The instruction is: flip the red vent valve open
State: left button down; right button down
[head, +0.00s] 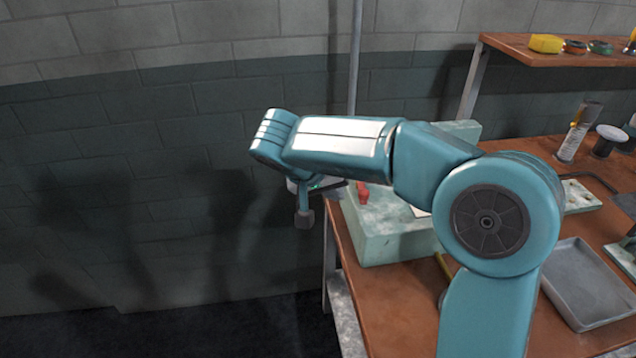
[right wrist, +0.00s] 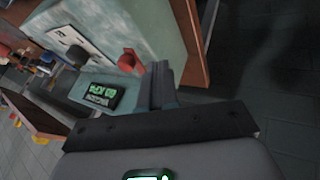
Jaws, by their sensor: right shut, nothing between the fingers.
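The red vent valve (head: 362,193) shows as a small red piece on the pale green box, partly hidden behind my right arm. In the right wrist view the red valve (right wrist: 131,62) stands out from the box's face, just left of my fingertips. My right gripper (head: 338,184) is at the box's left end, its dark fingers pointing toward the valve and partly hidden by my arm. In the right wrist view my right gripper (right wrist: 162,75) is shut and empty. Whether it touches the valve I cannot tell. My left gripper is in neither view.
The pale green box (head: 385,240) stands on the brown bench (head: 385,310) at its left edge. A dark display with green digits (right wrist: 100,96) is near the valve. A grey tray (head: 590,290) lies at right. Left of the bench is open floor before a block wall.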

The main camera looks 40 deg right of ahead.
jog(key=shift+s+d, duration=0.75)
jog(key=shift+d, duration=0.3)
jog(key=shift+s, duration=0.15)
